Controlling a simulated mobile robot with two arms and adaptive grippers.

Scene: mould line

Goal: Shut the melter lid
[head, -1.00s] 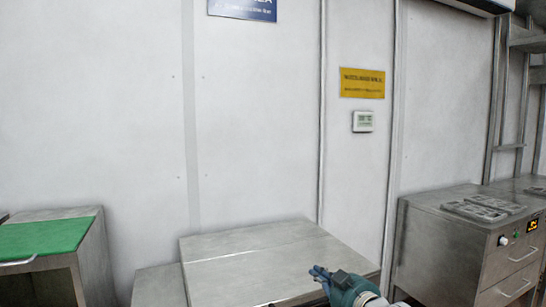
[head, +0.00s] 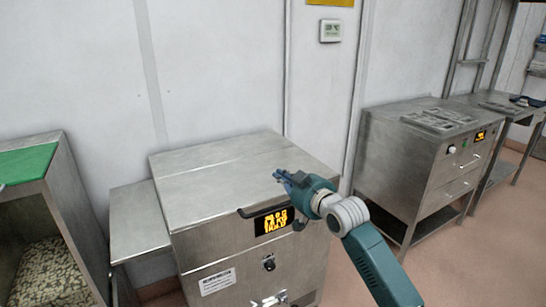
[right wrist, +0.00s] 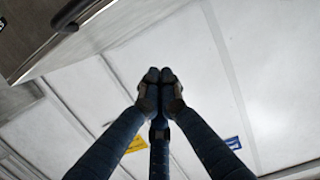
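The melter (head: 225,250) is a steel cabinet with a lit orange display (head: 274,222) on its front. Its steel lid (head: 220,175) lies flat across the top, and I see no gap under it. A dark handle (head: 247,212) runs along the lid's front edge, partly hidden behind my right gripper. My right gripper (head: 281,177) appears over the lid's front right part; whether it touches the lid I cannot tell. In the right wrist view its fingertips (right wrist: 160,76) meet with nothing between them. A dark handle on a steel edge (right wrist: 70,14) shows at upper left there. My left gripper is not in view.
A lower steel table (head: 138,222) adjoins the melter on the left, beside a cabinet with a green top (head: 25,163). A steel unit (head: 395,155) carrying moulds (head: 438,121) stands to the right. The wall is close behind. Floor (head: 460,250) is open at right.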

